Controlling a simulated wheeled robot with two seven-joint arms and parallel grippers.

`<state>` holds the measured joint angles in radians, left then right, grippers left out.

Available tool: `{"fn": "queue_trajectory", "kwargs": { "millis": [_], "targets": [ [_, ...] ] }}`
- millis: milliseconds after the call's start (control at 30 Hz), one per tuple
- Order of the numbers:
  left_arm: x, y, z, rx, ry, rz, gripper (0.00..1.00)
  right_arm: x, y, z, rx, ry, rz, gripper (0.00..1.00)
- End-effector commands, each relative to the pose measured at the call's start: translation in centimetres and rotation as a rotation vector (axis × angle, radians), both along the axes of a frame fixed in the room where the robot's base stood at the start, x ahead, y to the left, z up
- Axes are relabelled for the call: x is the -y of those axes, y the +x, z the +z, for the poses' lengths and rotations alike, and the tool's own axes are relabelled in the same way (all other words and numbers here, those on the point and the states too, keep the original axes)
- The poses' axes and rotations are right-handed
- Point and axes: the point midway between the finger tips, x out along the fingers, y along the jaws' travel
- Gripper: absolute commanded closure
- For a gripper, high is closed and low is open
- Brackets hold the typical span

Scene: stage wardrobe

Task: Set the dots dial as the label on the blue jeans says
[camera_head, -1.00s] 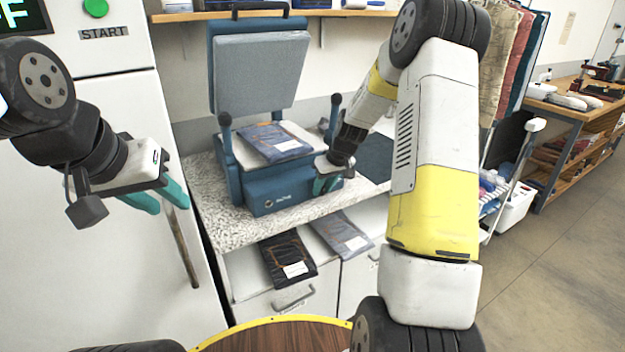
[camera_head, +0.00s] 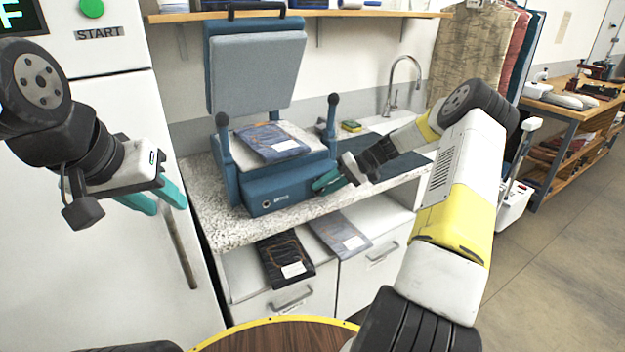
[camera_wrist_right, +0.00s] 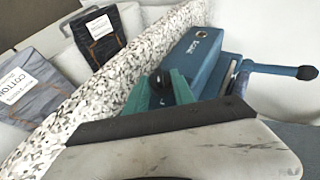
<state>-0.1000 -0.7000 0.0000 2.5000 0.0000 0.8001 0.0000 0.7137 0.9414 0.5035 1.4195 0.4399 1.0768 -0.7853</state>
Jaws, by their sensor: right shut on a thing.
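A blue heat press (camera_head: 290,193) stands on the speckled counter with its grey upper plate raised. Folded blue jeans (camera_head: 270,142) lie on its pad; a small white label shows on them, too small to read. My right gripper (camera_head: 327,183) is at the right end of the press's front. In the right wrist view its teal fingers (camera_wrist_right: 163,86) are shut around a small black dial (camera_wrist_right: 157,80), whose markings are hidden. A round dark mark (camera_head: 267,203) shows on the front's left part. My left gripper (camera_head: 165,198) is open and empty before the white cabinet.
Two upright handles flank the press. A sink tap (camera_head: 400,80) stands behind right. A round wooden table edge is in front.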

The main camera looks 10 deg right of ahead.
Motion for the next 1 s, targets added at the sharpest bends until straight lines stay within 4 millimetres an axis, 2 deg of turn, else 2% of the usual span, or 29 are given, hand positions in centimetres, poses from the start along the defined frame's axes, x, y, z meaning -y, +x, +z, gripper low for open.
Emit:
{"fn": "queue_trajectory", "kwargs": {
  "millis": [300,833,867,967,1000],
  "targets": [
    [0.0,0.0,0.0,0.0,0.0,0.0,0.64,0.19,0.03,-0.3,-0.043,0.112,-0.001,1.0],
    [0.0,0.0,0.0,0.0,0.0,0.0,0.64,0.16,0.0,-0.3,-0.05,0.133,0.0,1.0],
    [0.0,0.0,0.0,0.0,0.0,0.0,0.64,0.16,0.0,-0.3,-0.051,0.132,0.001,0.68],
    [0.0,0.0,0.0,0.0,0.0,0.0,0.64,0.16,0.0,-0.3,-0.05,0.132,0.0,0.49],
    [0.0,0.0,0.0,0.0,0.0,0.0,0.64,0.15,0.0,-0.31,-0.05,0.132,0.0,0.49]
  ]
}}
